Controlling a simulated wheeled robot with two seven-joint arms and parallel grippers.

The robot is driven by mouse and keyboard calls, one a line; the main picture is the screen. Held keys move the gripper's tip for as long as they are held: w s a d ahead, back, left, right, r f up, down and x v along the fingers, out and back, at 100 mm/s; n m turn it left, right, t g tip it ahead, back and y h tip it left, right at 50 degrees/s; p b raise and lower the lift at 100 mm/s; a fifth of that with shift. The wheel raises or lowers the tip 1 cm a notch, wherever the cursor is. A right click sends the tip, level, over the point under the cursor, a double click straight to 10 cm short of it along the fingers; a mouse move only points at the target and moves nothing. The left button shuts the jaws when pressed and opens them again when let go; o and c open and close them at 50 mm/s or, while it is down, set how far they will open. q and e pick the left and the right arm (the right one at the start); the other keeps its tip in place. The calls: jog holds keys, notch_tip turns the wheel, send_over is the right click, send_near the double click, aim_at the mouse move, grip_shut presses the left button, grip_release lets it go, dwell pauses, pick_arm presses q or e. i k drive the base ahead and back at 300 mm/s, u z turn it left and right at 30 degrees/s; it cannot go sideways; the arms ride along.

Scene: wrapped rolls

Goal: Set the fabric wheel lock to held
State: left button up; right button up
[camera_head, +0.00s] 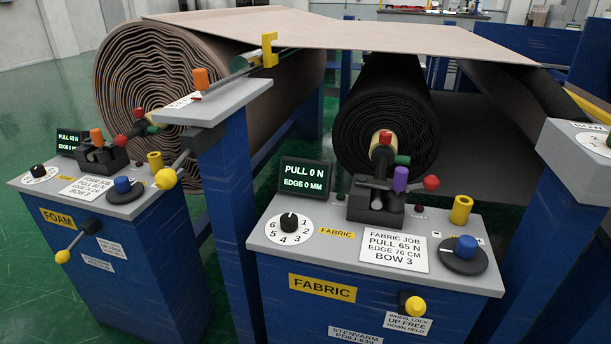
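The fabric wheel lock (415,306) is a yellow ball knob on a black mount on the front of the blue FABRIC cabinet (300,320). The knob looks pointed toward me, and I cannot tell whether its lever is up or down. A white label (408,323) beside it reads "WHEEL LOCK UP FREE DOWN HELD". Neither of my grippers is in view.
The FABRIC panel top holds a display (305,176) reading PULL 0 N, EDGE 0 MM, a numbered dial (288,226), a lever block (378,205) and a blue knob (466,247). The FOAM cabinet (130,270) stands left. Rolls (385,115) lie behind.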

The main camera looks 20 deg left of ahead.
aim_at(415, 307)
jog(key=k, duration=0.5)
jog(key=z, duration=0.7)
jog(key=i, duration=0.8)
jog(key=u, duration=1.3)
